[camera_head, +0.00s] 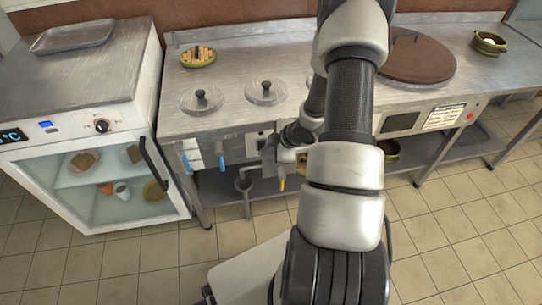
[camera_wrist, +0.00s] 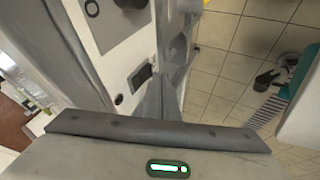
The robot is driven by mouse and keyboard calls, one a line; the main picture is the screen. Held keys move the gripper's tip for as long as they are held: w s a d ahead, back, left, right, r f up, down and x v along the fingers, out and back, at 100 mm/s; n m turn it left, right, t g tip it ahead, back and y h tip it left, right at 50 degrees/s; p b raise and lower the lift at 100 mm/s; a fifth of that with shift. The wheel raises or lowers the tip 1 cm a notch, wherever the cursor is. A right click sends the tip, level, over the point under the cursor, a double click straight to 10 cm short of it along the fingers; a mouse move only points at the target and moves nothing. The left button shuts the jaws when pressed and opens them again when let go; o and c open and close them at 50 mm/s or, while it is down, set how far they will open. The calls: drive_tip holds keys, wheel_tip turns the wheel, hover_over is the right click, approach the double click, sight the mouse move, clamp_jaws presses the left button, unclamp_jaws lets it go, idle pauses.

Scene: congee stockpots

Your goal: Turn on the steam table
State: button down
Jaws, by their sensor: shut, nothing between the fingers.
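The steam table (camera_head: 227,120) is a steel counter with two round lids with black knobs on its top, left of the middle in the head view. Its front panel (camera_head: 229,150) carries blue-handled taps on the left. In the wrist view the panel (camera_wrist: 105,25) shows a dark rectangular switch (camera_wrist: 140,76), a small dark round part below it and a black knob at the top edge. My gripper (camera_head: 268,155) is at the right part of this panel, partly hidden by my arm. In the wrist view my gripper (camera_wrist: 172,80) is shut and empty, just beside the switch; contact cannot be told.
A glass-fronted warming cabinet (camera_head: 85,150) stands at the left. A pipe hangs under the panel. The tiled floor (camera_head: 450,230) in front is clear.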

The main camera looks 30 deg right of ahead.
drive_tip(key=shift+w+d, duration=0.15)
drive_tip(key=shift+w, duration=0.35)
drive_tip(key=shift+w+f, duration=0.15)
drive_tip(key=shift+w, duration=0.05)
drive_tip(key=shift+p, duration=0.3)
drive_tip(key=shift+r+p, duration=0.65)
drive_tip(key=shift+r, duration=0.2)
